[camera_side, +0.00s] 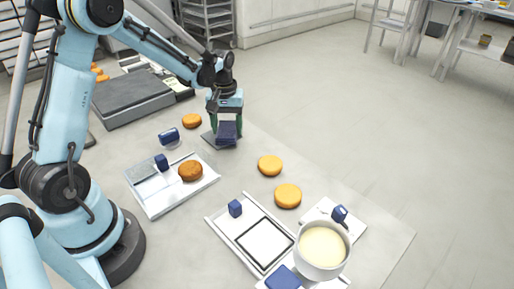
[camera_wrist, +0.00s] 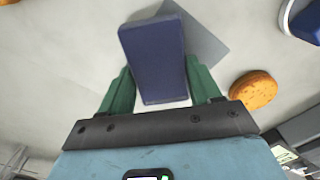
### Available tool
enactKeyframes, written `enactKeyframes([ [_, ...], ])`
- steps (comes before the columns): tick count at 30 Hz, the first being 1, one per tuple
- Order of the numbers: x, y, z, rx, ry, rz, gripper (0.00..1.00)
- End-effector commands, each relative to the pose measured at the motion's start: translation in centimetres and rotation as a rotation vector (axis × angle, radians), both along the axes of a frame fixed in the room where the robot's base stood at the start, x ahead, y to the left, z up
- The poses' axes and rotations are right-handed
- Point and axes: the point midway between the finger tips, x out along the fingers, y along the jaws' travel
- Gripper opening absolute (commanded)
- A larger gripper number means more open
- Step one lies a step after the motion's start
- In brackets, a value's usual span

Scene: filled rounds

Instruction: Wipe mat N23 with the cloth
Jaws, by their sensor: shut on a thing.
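My gripper (camera_side: 227,128) has green fingers and is shut on a dark blue, block-shaped pad (camera_side: 228,134), which looks like the cloth. The pad also fills the space between the fingers in the wrist view (camera_wrist: 157,58). A flat grey mat (camera_side: 210,139) lies under my gripper and the pad. Its corner shows beside the pad in the wrist view (camera_wrist: 207,42). The pad hides much of the mat, and I cannot tell whether they touch. No N23 label is readable.
Orange rounds lie nearby, one behind left (camera_side: 191,121) and one in front (camera_side: 270,165). A blue-ended thing (camera_side: 169,136) lies left. A white tray (camera_side: 154,205) holds a brown round (camera_side: 190,170). A cream-filled pot (camera_side: 322,250) and a framed white board (camera_side: 227,224) stand nearer the front.

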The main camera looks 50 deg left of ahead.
Motion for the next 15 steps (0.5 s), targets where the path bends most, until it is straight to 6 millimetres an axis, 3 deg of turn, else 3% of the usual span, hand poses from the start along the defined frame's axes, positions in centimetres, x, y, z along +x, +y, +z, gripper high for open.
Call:
enactKeyframes([
  [15, 0.0, 3.2, -0.2, 0.002, -0.001, 0.002, 0.39],
])
